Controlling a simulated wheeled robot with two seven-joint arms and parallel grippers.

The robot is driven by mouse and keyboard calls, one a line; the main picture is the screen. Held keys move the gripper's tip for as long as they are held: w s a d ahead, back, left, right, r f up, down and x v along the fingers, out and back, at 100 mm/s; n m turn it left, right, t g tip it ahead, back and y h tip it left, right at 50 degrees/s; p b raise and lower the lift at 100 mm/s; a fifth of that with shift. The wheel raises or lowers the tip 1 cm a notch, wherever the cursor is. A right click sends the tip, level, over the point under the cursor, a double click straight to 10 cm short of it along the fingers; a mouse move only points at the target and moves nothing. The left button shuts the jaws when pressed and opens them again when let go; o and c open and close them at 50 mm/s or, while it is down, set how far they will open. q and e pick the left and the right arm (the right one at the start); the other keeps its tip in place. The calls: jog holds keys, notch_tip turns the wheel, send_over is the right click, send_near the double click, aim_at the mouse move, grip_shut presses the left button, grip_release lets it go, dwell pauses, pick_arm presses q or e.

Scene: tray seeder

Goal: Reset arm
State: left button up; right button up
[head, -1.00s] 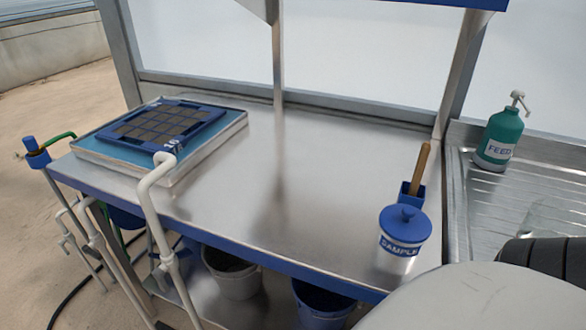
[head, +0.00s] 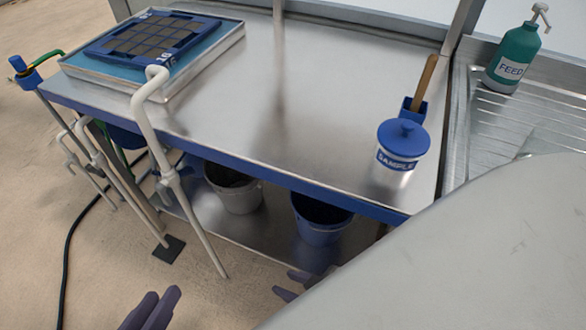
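My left gripper (head: 163,291) shows at the bottom edge of the head view as two dark purple fingers, tips a little apart with nothing visible between them. It is low, in front of the bench over the floor. My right gripper (head: 282,281) is partly hidden behind a large grey surface at lower right. Its two purple fingertips are apart and look empty, in front of the lower shelf below the blue bucket (head: 318,232).
The steel bench (head: 270,110) holds a dark cell tray (head: 150,40) in a blue frame, a blue-lidded SAMPLE jar (head: 402,148) and a wooden-handled tool (head: 426,80). A FEED bottle (head: 511,62) stands right. White pipes (head: 155,120) rise at the front left. A grey bucket (head: 235,197) stands below.

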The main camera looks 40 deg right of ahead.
dwell(0.3)
pick_arm(q)
jog(key=s+a+f+y, duration=0.1)
jog(key=a+f, duration=0.2)
jog(key=f, duration=0.3)
jog(key=s+a+f+y, duration=0.1)
jog(key=a+f+y, duration=0.1)
jog(key=f, duration=0.5)
jog(key=s+a+f+y+p, duration=0.1)
jog(key=a+f, duration=0.2)
jog(key=f, duration=0.4)
jog(key=shift+a+n+y, duration=0.4)
